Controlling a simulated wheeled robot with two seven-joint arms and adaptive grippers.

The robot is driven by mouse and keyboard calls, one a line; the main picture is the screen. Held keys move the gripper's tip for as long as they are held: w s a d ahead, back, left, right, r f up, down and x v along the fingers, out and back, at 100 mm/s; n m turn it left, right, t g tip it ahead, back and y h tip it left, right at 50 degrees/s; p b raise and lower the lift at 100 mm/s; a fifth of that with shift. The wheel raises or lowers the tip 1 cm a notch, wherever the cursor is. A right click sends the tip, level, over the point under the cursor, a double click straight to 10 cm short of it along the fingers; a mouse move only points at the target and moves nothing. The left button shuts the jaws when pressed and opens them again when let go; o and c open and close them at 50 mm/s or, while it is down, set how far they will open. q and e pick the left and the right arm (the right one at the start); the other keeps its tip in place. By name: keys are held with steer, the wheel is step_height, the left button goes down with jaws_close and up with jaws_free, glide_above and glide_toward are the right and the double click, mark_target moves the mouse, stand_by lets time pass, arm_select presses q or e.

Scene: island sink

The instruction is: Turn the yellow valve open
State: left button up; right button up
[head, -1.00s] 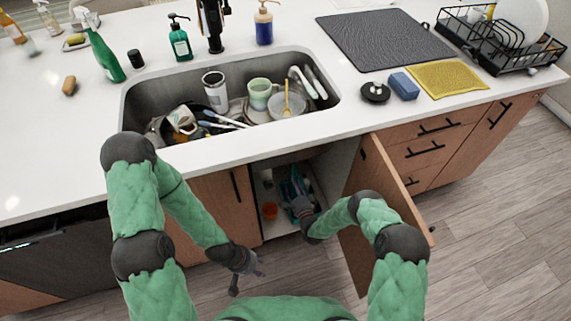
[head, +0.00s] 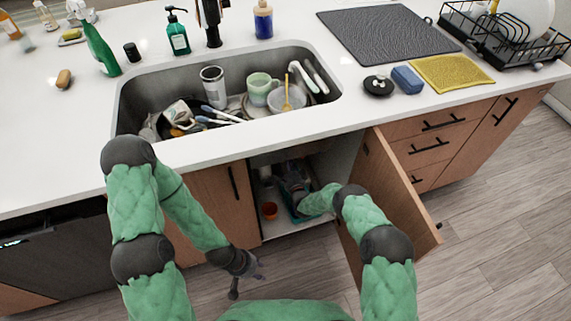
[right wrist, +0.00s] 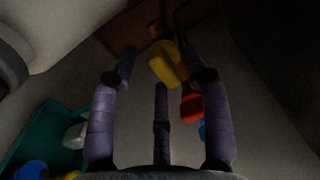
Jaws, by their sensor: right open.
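The yellow valve (right wrist: 161,62) shows in the right wrist view, in the dim cabinet under the sink. It lies ahead of my right gripper (right wrist: 164,74), between the lines of its spread fingers. The fingers are open, and I see no clear contact with the valve. In the head view my right forearm reaches into the open cabinet, and the right gripper (head: 292,172) is mostly in shadow there; the valve is not discernible in that view. My left gripper (head: 246,278) hangs empty in front of the closed cabinet door, its fingers apart.
A red handle (right wrist: 191,105) sits close to the valve, near the right finger. A teal bin (right wrist: 40,130) with items stands at lower left. The open cabinet door (head: 385,195) flanks my right arm.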

jaws_close()
steer(key=shift+n, duration=0.3)
steer(key=shift+d+r+n, duration=0.1)
steer(key=shift+n, duration=4.15)
steer(key=shift+d+r+n, duration=0.1)
steer(key=shift+n, duration=4.15)
